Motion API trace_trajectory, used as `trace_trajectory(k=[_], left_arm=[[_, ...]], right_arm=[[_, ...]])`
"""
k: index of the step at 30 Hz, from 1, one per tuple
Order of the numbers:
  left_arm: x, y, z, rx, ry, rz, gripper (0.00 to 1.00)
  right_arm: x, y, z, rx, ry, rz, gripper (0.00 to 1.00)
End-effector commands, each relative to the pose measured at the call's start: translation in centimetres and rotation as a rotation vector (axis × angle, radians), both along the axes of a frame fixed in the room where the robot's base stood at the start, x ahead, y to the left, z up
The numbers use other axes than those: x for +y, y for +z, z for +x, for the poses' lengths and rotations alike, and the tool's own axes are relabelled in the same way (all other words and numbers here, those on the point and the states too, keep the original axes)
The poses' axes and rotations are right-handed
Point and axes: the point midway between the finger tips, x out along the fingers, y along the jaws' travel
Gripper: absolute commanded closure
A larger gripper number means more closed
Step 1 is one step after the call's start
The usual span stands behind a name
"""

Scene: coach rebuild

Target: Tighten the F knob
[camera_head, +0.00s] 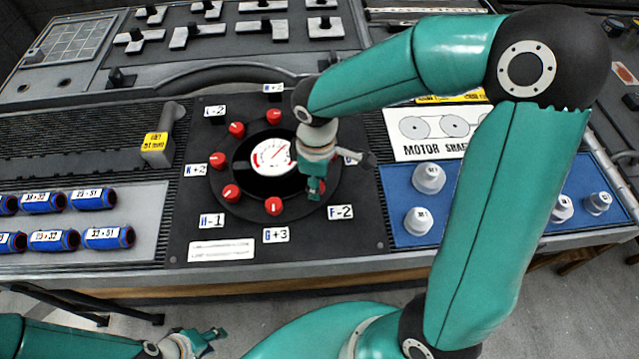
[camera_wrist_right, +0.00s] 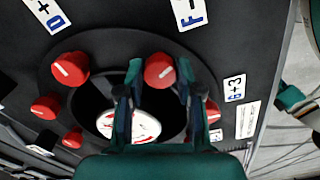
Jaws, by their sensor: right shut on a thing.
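The F knob (camera_wrist_right: 159,70) is red with a white line on its top. It sits by the F-2 label (camera_head: 341,212) on the round black dial (camera_head: 245,199). My right gripper (camera_head: 315,188) comes down over it from above, and its fingers (camera_wrist_right: 160,84) are shut on the knob's two sides. In the head view the gripper hides that knob. A white gauge with a needle (camera_head: 271,156) is in the dial's middle. My left gripper (camera_head: 213,341) is open and empty, low in front of the console's edge.
Other red knobs ring the dial, such as the one by G+3 (camera_head: 273,206) and the one by D+ (camera_wrist_right: 70,68). Blue cylinders (camera_head: 54,240) lie at the left. A blue tray (camera_head: 399,181) with white knobs is at the right. My right arm crosses above it.

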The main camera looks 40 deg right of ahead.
Motion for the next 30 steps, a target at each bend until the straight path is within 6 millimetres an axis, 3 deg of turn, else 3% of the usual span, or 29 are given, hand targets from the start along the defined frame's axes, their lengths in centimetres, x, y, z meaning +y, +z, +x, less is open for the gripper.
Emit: trace_trajectory(k=[9,30], left_arm=[[0.0,-2.5,0.0,0.0,0.0,0.0,0.6],[0.0,-6.0,0.0,0.0,0.0,0.0,0.6]], right_arm=[[0.2,-0.5,-0.1,0.004,-0.3,0.004,0.99],[0.1,-0.4,-0.2,0.007,-0.958,0.001,0.99]])
